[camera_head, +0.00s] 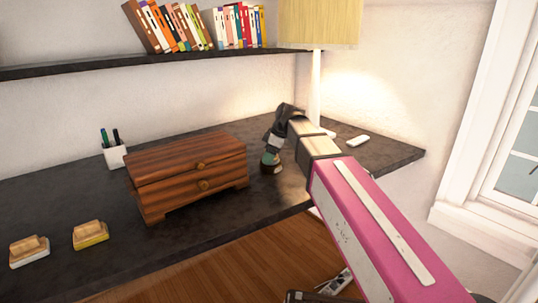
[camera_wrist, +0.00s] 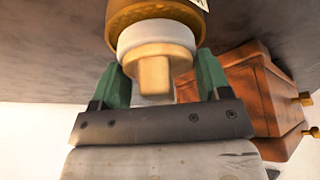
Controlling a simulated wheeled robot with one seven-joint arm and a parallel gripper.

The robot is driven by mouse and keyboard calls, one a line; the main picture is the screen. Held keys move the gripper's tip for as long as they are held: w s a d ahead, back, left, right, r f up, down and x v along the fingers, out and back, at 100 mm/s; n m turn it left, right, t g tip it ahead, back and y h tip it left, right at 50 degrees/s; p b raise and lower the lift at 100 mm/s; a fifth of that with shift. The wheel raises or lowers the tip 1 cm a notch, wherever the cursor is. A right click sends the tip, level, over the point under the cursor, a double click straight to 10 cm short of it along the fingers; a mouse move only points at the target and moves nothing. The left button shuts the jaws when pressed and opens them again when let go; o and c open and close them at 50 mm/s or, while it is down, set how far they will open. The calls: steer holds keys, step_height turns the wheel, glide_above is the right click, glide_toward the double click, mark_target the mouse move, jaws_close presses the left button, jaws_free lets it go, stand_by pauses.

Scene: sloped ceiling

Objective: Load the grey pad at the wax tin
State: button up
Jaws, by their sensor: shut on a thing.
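My gripper (camera_wrist: 160,85) is shut on the tan handle of a pad (camera_wrist: 153,75), between its two green fingers. A pale grey-white rounded part (camera_wrist: 155,38) lies just beyond the handle. Past that is a round amber-brown thing with a bit of white label, seemingly the wax tin (camera_wrist: 150,14). The pale part overlaps it in the wrist view; I cannot tell whether they touch. In the head view my gripper (camera_head: 270,157) is low over the desk, right of the chest, and mostly hides what it holds.
The wooden drawer chest (camera_head: 188,176) stands close left of my gripper; its knobs also show in the wrist view. A pale-based pad (camera_head: 29,252) and a yellow-based pad (camera_head: 90,235) sit front left. A pen cup (camera_head: 115,157), lamp (camera_head: 316,90) and white object (camera_head: 358,141) stand on the dark desk.

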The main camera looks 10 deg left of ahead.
steer(key=shift+f, duration=0.35)
stand_by(1.1)
steer(key=shift+r, duration=3.5)
steer(key=shift+s, duration=0.1)
